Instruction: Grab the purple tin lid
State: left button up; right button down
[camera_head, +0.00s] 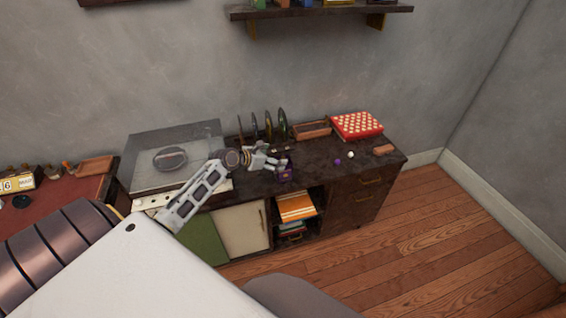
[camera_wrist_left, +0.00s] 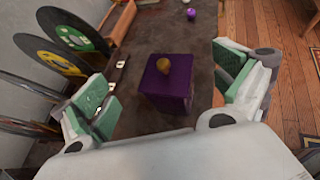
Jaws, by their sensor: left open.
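The purple tin (camera_head: 286,174) stands on the dark cabinet top (camera_head: 325,160), close to its front edge. In the left wrist view it is a purple box (camera_wrist_left: 166,92), and its lid (camera_wrist_left: 182,68) carries a round golden knob (camera_wrist_left: 164,66). My left gripper (camera_head: 278,163) is open at the tin. In the left wrist view its green-padded fingers (camera_wrist_left: 170,100) stand on either side of the tin, with a gap on both sides. The tin's lower front is partly hidden by my gripper's body. My right gripper is not in view.
Several upright records (camera_head: 268,126) stand behind the tin, close to my left gripper's finger. A record player (camera_head: 170,158) with a clear cover is to the left. A wooden tray (camera_head: 312,129), a red dotted box (camera_head: 356,125) and a purple ball (camera_head: 337,161) are to the right.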

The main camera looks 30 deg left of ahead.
aim_at(282, 157)
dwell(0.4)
pick_arm(q)
jog(key=shift+x, duration=2.6)
jog(key=shift+f, duration=0.1)
jog(key=shift+s, duration=0.1)
jog(key=c, duration=1.3)
